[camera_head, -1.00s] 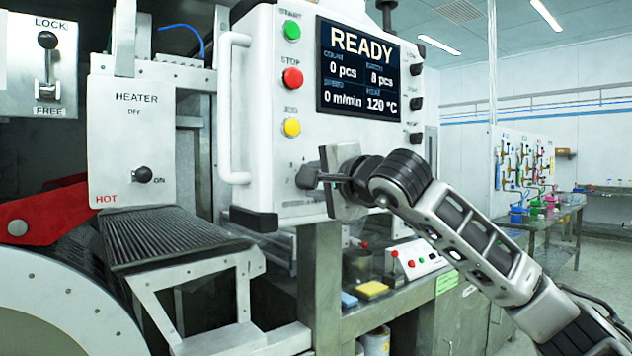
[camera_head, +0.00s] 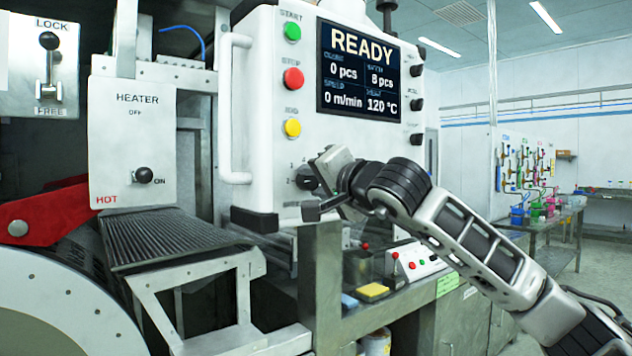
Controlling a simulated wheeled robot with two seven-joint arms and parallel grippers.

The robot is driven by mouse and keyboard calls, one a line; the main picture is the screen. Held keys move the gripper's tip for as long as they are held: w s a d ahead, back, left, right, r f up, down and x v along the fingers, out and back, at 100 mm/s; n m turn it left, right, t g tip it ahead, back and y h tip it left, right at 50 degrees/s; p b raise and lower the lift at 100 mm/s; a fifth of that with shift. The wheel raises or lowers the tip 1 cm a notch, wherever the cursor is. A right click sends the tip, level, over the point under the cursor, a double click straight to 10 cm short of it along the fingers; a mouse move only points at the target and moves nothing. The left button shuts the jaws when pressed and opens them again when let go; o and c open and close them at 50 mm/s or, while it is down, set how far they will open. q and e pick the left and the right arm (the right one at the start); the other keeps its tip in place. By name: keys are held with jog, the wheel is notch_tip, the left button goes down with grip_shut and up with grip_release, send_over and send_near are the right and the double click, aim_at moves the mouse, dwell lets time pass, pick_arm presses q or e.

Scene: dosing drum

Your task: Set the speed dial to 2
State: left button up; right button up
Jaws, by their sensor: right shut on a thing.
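The speed dial (camera_head: 305,181) is a dark round knob low on the white control panel, below the yellow JOG button. Small numbers around it show in part, and its setting is too small and covered to read. My right gripper (camera_head: 318,190) comes in from the lower right and is shut on the dial, with its jaws tilted. The gripper hides much of the dial. The screen (camera_head: 356,72) on the panel reads READY, with speed 0 m/min. My left gripper is not in view.
Green (camera_head: 292,32), red (camera_head: 293,78) and yellow (camera_head: 292,128) buttons sit above the dial. A white handle (camera_head: 226,110) stands out at the panel's left edge. A heater box (camera_head: 131,140) is further left. A bench with small bottles (camera_head: 540,205) is far right.

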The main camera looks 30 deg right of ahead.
jog(key=shift+f, duration=0.1)
jog(key=o, duration=1)
jog(key=shift+s, duration=0.35)
pick_arm(q)
jog(key=b, duration=0.2)
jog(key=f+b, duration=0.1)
jog(key=b, duration=0.1)
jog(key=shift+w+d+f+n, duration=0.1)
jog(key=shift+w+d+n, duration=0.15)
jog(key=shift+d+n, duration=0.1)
pick_arm(e)
jog(key=s, duration=1.5)
jog(key=shift+s+a, duration=0.15)
jog(key=shift+a, duration=0.15)
